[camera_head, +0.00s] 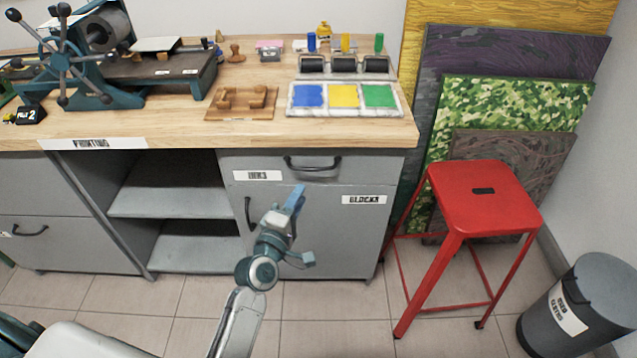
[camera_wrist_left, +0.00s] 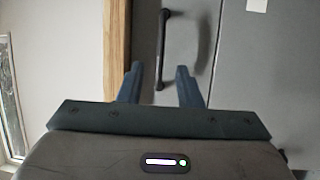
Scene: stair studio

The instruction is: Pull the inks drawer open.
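The inks drawer (camera_head: 223,163) is the grey front under the right part of the worktop, with a white label reading INKS (camera_head: 257,176). It looks closed, flush with the cabinet. Its dark bar handle (camera_head: 312,167) also shows in the left wrist view (camera_wrist_left: 163,45). My left gripper (camera_head: 298,194) is in front of the cabinet, just below and left of the handle in the head view. In the left wrist view its two blue fingers (camera_wrist_left: 160,72) are spread, with one end of the handle appearing between them. Contact with the handle cannot be told. My right gripper is not in view.
The BLOCKS door (camera_head: 330,225) is below the drawer, with its own handle (camera_head: 249,213). Open shelves (camera_head: 170,192) are to the left. A red stool (camera_head: 485,200) stands right of the cabinet, and a grey bin (camera_head: 580,310) farther right. Ink trays (camera_head: 343,113) sit on the worktop (camera_head: 150,128).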

